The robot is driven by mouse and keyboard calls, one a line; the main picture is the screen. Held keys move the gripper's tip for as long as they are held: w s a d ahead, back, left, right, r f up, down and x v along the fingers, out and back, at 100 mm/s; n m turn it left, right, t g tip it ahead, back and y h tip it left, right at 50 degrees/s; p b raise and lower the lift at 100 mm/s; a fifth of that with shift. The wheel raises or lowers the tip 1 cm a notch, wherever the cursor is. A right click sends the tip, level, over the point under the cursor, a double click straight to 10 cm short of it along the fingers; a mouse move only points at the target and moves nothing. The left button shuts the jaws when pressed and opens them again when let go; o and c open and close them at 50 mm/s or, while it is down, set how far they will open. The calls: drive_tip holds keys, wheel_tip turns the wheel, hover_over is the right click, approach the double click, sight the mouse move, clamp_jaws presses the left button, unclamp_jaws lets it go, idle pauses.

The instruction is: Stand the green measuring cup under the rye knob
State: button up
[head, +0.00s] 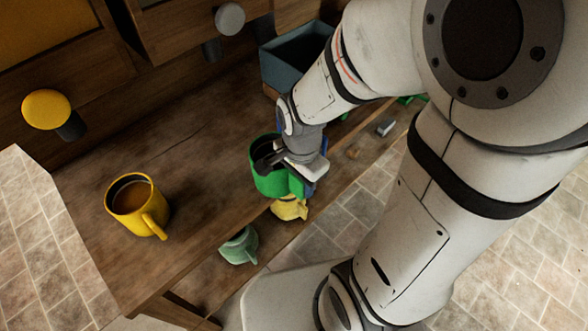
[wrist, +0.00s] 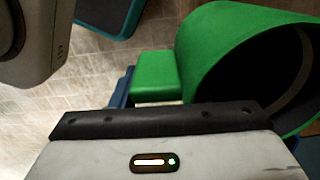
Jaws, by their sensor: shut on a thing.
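The green measuring cup (head: 268,184) is held at my gripper (head: 276,162), near the front edge of the wooden bench. Its mouth faces up in the head view, and a dark finger lies at its rim. In the wrist view the green cup (wrist: 215,40) fills the upper right, with its blocky handle (wrist: 155,75) beside the dark finger bar. Whether the cup touches the bench is unclear. A yellow knob (head: 46,109) and a pale grey knob (head: 230,18) stick out from the wooden front. I see no label telling which is rye.
A yellow mug with brown contents (head: 130,197) stands on the bench at left. A blue-grey bin (head: 290,62) stands at the back. A pale green cup (head: 240,246) and a yellow item (head: 289,208) sit lower, by the front edge. The bench middle (head: 180,150) is clear.

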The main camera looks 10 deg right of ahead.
drive_tip(key=w+a, duration=0.3)
drive_tip(key=w, duration=0.1)
drive_tip(key=w+a+f, duration=0.1)
drive_tip(key=w+a, duration=0.1)
drive_tip(key=w, duration=0.2)
drive_tip(key=w+a, duration=0.3)
drive_tip(key=w, duration=0.2)
drive_tip(key=shift+a+f+b, duration=0.2)
drive_tip(key=shift+a+b, duration=0.1)
drive_tip(key=shift+w+a+f, duration=0.1)
drive_tip(key=shift+f, duration=0.2)
drive_tip(key=shift+f+b, duration=0.6)
drive_tip(key=shift+b, duration=0.05)
drive_tip(key=o, duration=1.5)
drive_tip(key=shift+c, duration=0.2)
drive_tip(key=shift+r, duration=0.15)
